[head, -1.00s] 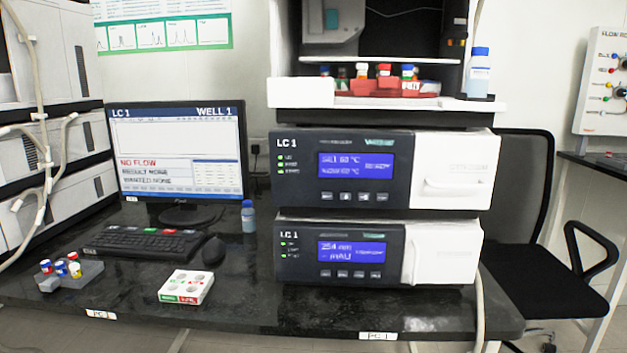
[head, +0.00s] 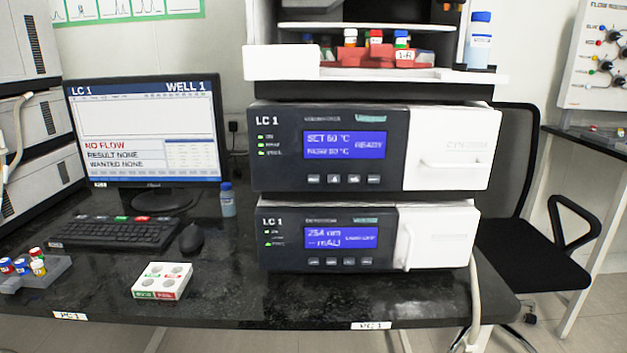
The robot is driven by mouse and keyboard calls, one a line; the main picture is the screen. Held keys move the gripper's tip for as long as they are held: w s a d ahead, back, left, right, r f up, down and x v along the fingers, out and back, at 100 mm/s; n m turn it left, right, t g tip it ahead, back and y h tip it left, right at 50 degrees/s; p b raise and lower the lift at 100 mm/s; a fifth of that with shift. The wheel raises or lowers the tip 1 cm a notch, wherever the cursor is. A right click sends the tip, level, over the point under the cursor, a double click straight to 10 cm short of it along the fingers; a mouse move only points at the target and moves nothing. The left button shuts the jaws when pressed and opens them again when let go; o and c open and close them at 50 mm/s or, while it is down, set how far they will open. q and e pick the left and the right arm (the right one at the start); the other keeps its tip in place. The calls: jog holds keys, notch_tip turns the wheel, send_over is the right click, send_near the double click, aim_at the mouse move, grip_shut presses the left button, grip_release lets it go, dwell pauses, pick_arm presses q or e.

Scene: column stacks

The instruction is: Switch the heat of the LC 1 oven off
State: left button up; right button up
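The LC 1 oven (head: 281,165) is the upper white-and-dark module in the stack on the bench. Its blue display (head: 344,145) reads SET 60 °C, NOW 60 °C and READY. Small green lights (head: 262,145) are lit at its left, and a row of several small buttons (head: 344,179) sits under the display; their symbols are too small to read surely. Its white door (head: 450,150) at the right is shut. Neither of my grippers is in view.
A second LC 1 module (head: 285,250) reading 254 nm stands below. Above are a red vial rack (head: 376,56) and a bottle (head: 480,40). A monitor (head: 150,125), keyboard (head: 115,233), mouse (head: 191,238), white vial block (head: 162,281) and bottle (head: 228,200) stand left. The bench front (head: 320,300) is clear.

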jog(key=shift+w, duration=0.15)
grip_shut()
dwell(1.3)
